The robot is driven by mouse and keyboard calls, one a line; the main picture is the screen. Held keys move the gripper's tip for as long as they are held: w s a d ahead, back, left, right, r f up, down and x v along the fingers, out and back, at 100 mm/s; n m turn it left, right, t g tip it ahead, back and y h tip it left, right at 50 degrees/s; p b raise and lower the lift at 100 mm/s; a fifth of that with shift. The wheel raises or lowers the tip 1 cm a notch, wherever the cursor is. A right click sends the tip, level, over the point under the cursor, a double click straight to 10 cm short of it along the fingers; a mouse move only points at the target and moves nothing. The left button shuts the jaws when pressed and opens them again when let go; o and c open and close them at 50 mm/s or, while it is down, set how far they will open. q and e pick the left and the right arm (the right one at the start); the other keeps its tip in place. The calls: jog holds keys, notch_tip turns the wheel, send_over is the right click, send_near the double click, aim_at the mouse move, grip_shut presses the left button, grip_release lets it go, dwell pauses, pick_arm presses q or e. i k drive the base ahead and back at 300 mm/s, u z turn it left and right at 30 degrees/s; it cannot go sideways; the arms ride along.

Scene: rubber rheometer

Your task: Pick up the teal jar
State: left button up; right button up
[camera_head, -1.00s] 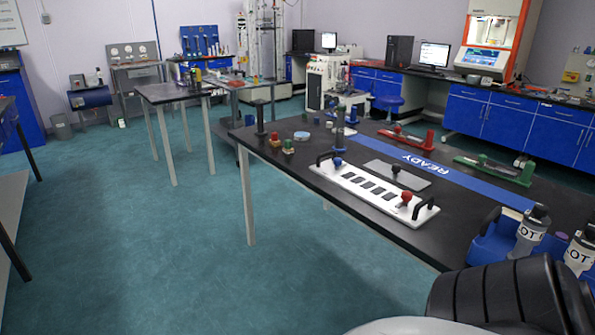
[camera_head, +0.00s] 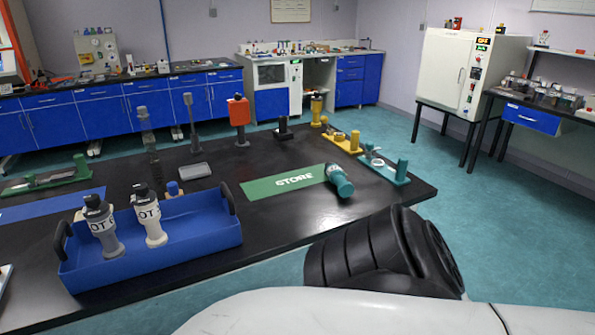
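A teal jar (camera_head: 340,181) is on the black table, by the right end of the green STORE mat (camera_head: 285,182). It looks tilted or lying on its side. A part of my own arm, white with a black ribbed joint, fills the bottom of the view in front of the table. Neither of my grippers is in view.
A blue tray (camera_head: 200,239) with two labelled bottles (camera_head: 149,215) stands at the table's left front. A teal fixture (camera_head: 385,172) and a yellow fixture (camera_head: 343,142) stand behind the jar. An orange-topped stand (camera_head: 239,118) is farther back. The table's right edge is close to the jar.

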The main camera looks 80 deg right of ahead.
aim_at(345, 188)
jog(key=z, duration=2.25)
